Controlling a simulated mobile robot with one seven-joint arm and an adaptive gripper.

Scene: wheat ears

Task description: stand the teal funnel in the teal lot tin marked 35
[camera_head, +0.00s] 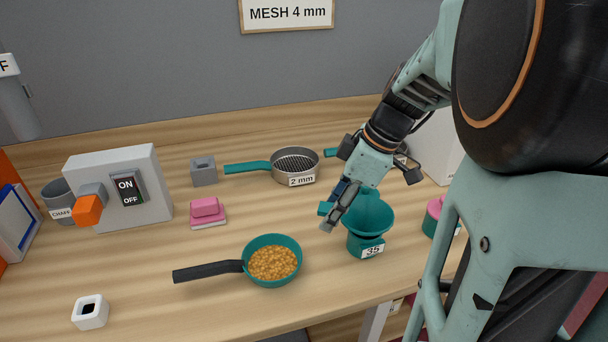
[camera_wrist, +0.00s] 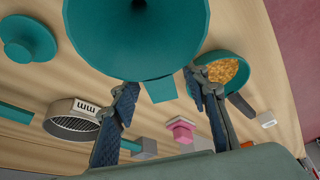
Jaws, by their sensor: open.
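The teal funnel (camera_head: 370,215) stands upright, mouth up, in the teal lot tin marked 35 (camera_head: 371,247). Its spout is hidden inside the tin. In the wrist view the funnel (camera_wrist: 135,40) fills the top middle, with its teal tab (camera_wrist: 160,89) pointing toward my gripper (camera_wrist: 161,84). My gripper's two fingers are spread apart, one to each side of the tab, with gaps showing. In the head view my gripper (camera_head: 336,210) is at the funnel's left rim and the far finger is partly hidden.
A teal pan of grain (camera_head: 273,263) lies in front left of the tin. The 2 mm sieve (camera_head: 295,164) is behind, a pink block (camera_head: 206,208) to the left, and a pink and teal item (camera_head: 433,215) close right, partly covered by my arm.

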